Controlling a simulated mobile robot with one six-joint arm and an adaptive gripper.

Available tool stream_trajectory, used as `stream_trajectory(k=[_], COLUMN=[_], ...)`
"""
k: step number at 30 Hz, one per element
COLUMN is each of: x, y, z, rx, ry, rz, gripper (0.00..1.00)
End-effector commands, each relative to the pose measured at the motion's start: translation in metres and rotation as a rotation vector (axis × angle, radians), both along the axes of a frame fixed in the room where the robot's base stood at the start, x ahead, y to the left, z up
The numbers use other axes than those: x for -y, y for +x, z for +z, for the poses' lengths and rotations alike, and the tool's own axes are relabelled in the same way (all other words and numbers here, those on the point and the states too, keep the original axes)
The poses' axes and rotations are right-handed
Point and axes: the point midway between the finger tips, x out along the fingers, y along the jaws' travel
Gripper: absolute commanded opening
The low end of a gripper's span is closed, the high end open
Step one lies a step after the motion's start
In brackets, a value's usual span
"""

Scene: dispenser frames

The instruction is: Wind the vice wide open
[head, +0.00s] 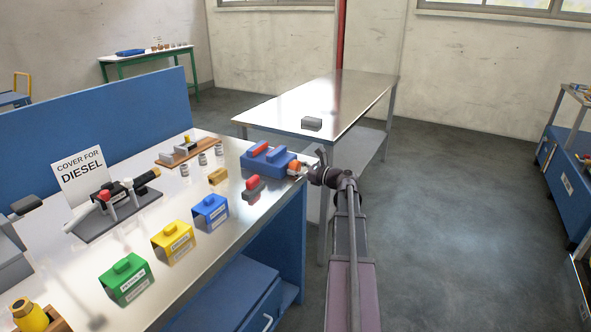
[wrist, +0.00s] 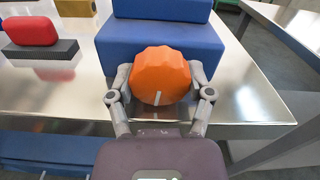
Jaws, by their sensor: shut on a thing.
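The vice (head: 262,157) is a blue block with a red piece on top, at the right end of the steel bench. Its round orange knob (head: 296,169) faces my arm. In the wrist view the knob (wrist: 161,75) has scalloped edges and a pale mark low on its face. My gripper (head: 306,170) is shut on the knob, one finger on each side in the wrist view (wrist: 160,85). The blue vice body (wrist: 170,42) stands behind the knob. The gap between the vice jaws cannot be made out clearly.
A red-topped grey block (head: 254,188) stands close beside the vice. Blue (head: 210,212), yellow (head: 173,242) and green (head: 126,279) covers line the bench's front. A steel table (head: 345,95) with a dark block (head: 312,124) stands behind. Floor at right is clear.

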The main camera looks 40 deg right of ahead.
Motion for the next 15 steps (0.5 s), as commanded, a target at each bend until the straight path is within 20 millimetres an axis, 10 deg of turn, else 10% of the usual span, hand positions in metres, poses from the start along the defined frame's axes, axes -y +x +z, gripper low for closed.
stream_trajectory(k=[3,4,7,15], x=[-0.0015,-0.0015,-0.0012,-0.0004], y=[0.0010,0.0010,0.0009,0.0003], z=[0.0005,0.0005,0.0005,0.0002], rx=[0.001,0.001,0.001,0.000], ry=[0.002,0.002,0.002,0.002], rz=[0.003,0.003,0.003,0.001], gripper=[0.19,0.70,0.99,1.00])
